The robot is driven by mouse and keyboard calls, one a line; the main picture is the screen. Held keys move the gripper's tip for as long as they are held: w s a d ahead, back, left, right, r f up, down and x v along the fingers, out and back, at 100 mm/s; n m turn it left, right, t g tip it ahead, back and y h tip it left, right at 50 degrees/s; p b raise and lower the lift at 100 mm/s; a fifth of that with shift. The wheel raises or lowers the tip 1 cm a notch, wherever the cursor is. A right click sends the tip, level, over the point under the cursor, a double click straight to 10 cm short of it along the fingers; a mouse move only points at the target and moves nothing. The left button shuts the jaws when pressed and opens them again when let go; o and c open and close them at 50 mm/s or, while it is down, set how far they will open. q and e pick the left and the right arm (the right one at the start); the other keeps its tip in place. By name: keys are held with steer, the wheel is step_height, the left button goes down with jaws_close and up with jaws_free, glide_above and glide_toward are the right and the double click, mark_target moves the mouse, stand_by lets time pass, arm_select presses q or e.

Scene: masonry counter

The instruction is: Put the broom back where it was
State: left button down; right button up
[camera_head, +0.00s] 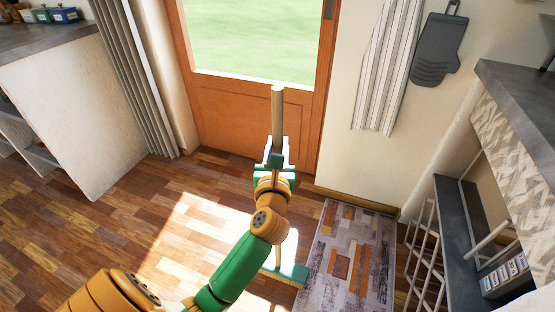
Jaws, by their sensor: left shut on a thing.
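The broom (277,105) has a pale wooden handle and stands nearly upright in front of the wooden door. Its green head (289,273) shows low in the picture, to the right of my green and orange arm, near the sunlit floor. My left gripper (276,155) is shut on the broom's handle. My arm hides the middle part of the handle. Whether the broom head touches the floor I cannot tell. My right gripper is not in view.
A patterned rug (347,262) lies right of the broom. A dark rack (465,245) stands at the right under a masonry counter (525,95). A grey oven mitt (440,48) and a striped cloth (386,70) hang on the wall. The floor (130,220) at left is clear.

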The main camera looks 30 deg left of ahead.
arm_select(q)
step_height(320, 180, down, 3)
steer(key=shift+w+f+b, duration=0.1)
steer(key=shift+f+b, duration=0.05)
steer(key=shift+b, duration=0.7)
steer(key=c, duration=0.6)
jaws_free()
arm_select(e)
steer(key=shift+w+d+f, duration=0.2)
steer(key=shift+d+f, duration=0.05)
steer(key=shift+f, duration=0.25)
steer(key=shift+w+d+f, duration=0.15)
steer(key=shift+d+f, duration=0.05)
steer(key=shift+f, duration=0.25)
